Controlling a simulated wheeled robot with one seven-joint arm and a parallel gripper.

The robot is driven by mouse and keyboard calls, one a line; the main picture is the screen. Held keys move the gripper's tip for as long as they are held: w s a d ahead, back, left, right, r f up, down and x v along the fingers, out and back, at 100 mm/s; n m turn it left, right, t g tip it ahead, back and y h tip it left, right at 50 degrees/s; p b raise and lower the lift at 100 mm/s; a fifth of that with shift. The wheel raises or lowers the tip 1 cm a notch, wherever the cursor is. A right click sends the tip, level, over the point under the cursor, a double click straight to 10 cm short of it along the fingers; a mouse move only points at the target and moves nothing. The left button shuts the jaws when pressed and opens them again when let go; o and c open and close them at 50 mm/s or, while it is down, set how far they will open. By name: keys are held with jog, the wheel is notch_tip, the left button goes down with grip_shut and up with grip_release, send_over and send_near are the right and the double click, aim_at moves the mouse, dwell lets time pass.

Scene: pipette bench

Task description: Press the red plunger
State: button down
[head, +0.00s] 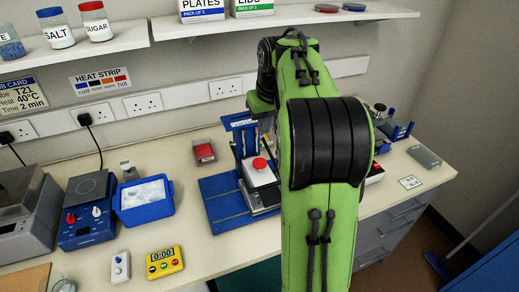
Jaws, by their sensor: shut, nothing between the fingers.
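The red plunger (259,163) is a round red knob on top of a white block (261,175). The block sits in a blue stand (229,200) with an upright blue frame at its back, on the bench. The plunger's top is in plain view and nothing visible touches it. My green and black arm reaches over the bench just right of the stand and covers part of its right side. My gripper is hidden from this view, so its place relative to the plunger cannot be seen.
Left of the stand are a small red-topped box (204,152), a blue tub of ice (146,197), a hot plate (88,210) and a yellow timer (164,262). Blue racks (395,130) stand at the right. A shelf (78,50) with jars runs above. The bench front is partly clear.

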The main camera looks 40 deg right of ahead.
aim_at(260, 162)
jog(key=x, duration=0.4)
jog(key=b+x, duration=0.1)
jog(key=x, duration=0.4)
jog(key=b+x, duration=0.1)
jog(key=x, duration=0.3)
jog(key=shift+s+d+f, duration=0.1)
jog(key=shift+s+f, duration=0.2)
jog(key=shift+f, duration=0.35)
